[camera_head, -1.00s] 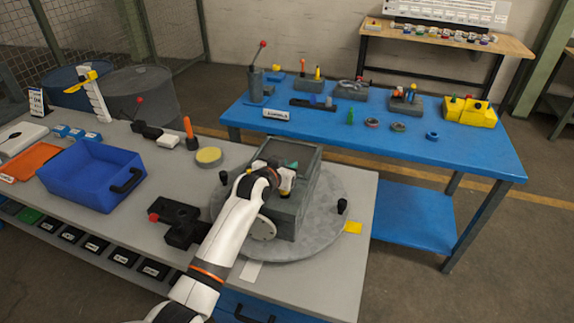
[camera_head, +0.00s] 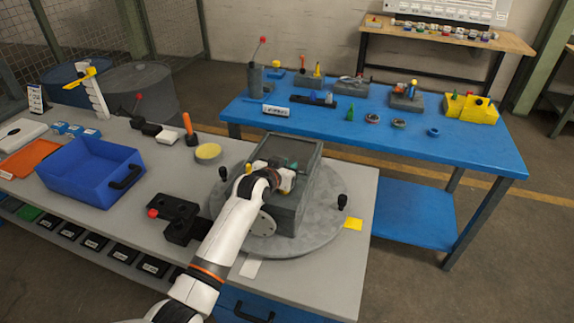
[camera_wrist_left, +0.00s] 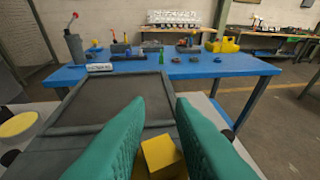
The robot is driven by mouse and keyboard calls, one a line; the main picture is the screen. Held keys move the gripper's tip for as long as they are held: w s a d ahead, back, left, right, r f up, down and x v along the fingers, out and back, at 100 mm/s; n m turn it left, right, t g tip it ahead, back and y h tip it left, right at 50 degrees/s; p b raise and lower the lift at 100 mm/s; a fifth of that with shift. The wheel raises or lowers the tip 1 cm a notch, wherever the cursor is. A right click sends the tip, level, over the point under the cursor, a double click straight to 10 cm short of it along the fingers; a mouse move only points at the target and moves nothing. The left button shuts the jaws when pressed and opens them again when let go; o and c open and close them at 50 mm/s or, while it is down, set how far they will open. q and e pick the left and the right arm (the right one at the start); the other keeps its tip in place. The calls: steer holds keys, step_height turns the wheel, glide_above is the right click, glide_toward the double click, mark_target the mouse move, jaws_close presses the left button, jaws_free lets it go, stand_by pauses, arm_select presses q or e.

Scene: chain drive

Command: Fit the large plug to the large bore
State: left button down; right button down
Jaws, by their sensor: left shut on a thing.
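The grey housing (camera_head: 303,200) stands on a round grey turntable (camera_head: 320,245) on the near bench. In the left wrist view, its dark framed top (camera_wrist_left: 62,118) lies beyond the fingers. My left gripper (camera_head: 290,168) is over the housing's top, and its teal fingers show in the left wrist view (camera_wrist_left: 158,110). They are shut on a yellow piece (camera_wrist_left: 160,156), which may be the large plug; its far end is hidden. I cannot make out the large bore. My right gripper is not in view.
A blue bin (camera_head: 88,185) and a black fixture (camera_head: 177,222) are left of the turntable. A round yellow-topped piece (camera_head: 207,152) sits behind it. The blue table (camera_head: 470,150) beyond holds several parts and a yellow block (camera_head: 470,108). Open floor separates bench and table.

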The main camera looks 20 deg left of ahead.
arm_select(q)
steer(key=shift+f+b, duration=0.65)
steer(key=shift+f, duration=0.45)
steer(key=c, duration=1.2)
jaws_free()
steer(key=shift+o, duration=0.2)
steer(key=b+v, duration=0.1)
steer(key=v, duration=1.1)
steer(key=shift+b, duration=0.4)
